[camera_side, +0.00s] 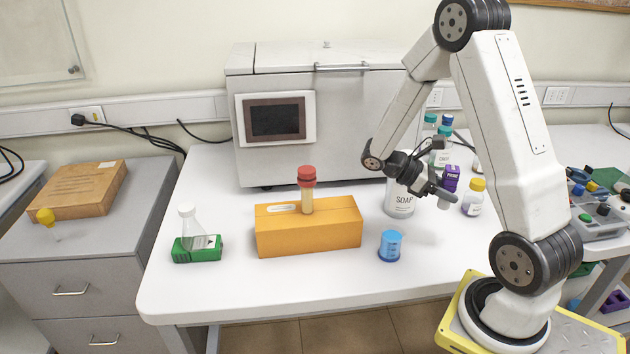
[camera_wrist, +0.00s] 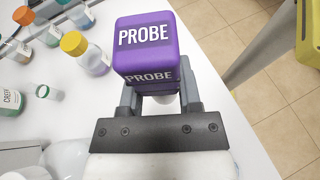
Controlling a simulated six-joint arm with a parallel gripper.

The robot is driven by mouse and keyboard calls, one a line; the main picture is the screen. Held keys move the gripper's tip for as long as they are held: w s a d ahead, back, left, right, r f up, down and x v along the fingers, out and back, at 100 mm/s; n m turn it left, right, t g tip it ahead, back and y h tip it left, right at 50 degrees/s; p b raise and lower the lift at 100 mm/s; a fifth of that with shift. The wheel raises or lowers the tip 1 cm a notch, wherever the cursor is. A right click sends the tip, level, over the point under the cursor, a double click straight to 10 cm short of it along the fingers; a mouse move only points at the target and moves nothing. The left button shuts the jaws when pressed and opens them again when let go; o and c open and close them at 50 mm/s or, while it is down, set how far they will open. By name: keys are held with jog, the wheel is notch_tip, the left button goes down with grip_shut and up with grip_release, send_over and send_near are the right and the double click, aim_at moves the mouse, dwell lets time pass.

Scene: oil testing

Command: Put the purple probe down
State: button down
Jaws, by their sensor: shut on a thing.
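The purple probe (camera_wrist: 145,48) is a block with "PROBE" printed in white on its faces. It fills the upper middle of the wrist view, between the two fingers of my gripper (camera_wrist: 160,98). My gripper is shut on it. In the side view the purple probe (camera_side: 451,177) shows at the right of the table, beyond my gripper (camera_side: 440,188). Part of the probe is hidden behind the gripper there. I cannot tell whether its underside touches anything.
A yellow-capped bottle (camera_side: 473,198) stands right of the probe. The table's front is clear.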

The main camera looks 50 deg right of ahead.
aim_at(444, 203)
jog(key=shift+f, duration=1.55)
jog(key=shift+f, duration=0.15)
jog(key=shift+f, duration=3.25)
jog(key=shift+f, duration=0.6)
jog(key=shift+c, duration=1)
grip_release()
jog(key=shift+v, duration=3.95)
